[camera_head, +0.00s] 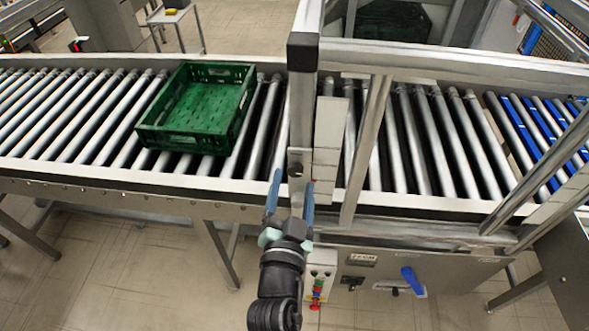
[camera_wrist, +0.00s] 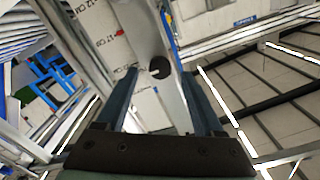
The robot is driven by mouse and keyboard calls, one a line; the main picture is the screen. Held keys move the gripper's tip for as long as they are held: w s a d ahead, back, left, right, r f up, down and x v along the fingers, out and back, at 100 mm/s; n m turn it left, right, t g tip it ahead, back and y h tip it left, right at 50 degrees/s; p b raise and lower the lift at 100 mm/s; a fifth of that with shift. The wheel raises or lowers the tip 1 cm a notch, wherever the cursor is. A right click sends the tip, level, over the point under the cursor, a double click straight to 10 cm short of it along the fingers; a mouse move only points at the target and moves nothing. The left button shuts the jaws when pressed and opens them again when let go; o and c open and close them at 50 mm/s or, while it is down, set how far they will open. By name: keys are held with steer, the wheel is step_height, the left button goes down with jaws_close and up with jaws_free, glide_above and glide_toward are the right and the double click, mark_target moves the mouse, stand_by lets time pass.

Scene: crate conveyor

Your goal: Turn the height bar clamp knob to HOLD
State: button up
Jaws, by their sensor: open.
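The small dark clamp knob (camera_head: 295,170) sits on a metal plate on the upright post (camera_head: 303,100) beside the conveyor. In the wrist view the dark knob (camera_wrist: 159,67) shows between my fingertips, against a pale metal plate. My gripper (camera_head: 290,188) is open, with one blue finger on each side of the knob's line. In the wrist view the open gripper (camera_wrist: 159,74) has clear space between each finger and the knob. I cannot tell how far the fingertips are from it in depth. The knob's HOLD marking is not readable.
A green crate (camera_head: 150,138) rests on the rollers left of the post. A metal frame (camera_head: 365,150) stands to the right. A panel with coloured buttons (camera_head: 318,285) and a blue handle (camera_head: 412,280) are below. White marked strips (camera_wrist: 100,35) lie beside the knob.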

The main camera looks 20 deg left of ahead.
mark_target(295, 170)
steer(key=shift+x, duration=1.35)
jaws_close()
